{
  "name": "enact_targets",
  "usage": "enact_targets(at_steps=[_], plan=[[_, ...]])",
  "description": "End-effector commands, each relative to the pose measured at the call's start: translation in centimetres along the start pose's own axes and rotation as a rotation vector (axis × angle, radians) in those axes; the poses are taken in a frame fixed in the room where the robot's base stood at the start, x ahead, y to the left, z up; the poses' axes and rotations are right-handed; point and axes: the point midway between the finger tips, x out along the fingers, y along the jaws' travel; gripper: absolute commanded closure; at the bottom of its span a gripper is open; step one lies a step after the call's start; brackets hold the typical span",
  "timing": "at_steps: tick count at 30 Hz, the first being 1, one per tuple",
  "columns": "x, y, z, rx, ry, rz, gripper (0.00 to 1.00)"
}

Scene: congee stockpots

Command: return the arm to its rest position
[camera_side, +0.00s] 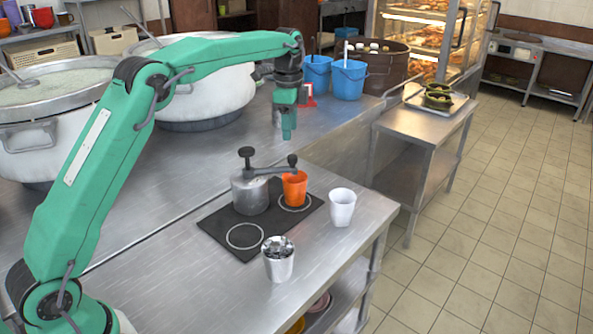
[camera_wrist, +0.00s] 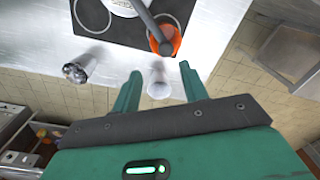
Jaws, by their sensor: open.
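My green arm reaches across the counter from the left in the side view. My gripper (camera_side: 289,128) points down above the counter, behind and above the grey lidded pot (camera_side: 250,192) and the orange cup (camera_side: 295,188). In the wrist view my gripper (camera_wrist: 160,72) has its two fingers apart with nothing held. The white cup (camera_wrist: 158,84) shows between and beyond the fingers there, apart from them.
The pot and orange cup stand on a black mat (camera_side: 217,222) with ring marks. The white cup (camera_side: 342,206) and a metal cup (camera_side: 278,260) stand beside it. White stockpots (camera_side: 45,150) stand left; blue buckets (camera_side: 348,82) stand behind. The counter's front left is clear.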

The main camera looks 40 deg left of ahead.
Motion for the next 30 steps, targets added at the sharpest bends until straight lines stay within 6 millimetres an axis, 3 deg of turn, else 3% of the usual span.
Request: enact_targets(at_steps=[15, 30], plan=[[-6.9, 7.6, 2.4, -0.270, 0.066, -0.101, 0.56], [-9.7, 17.0, 6.1, -0.544, 0.164, -0.180, 0.56]])
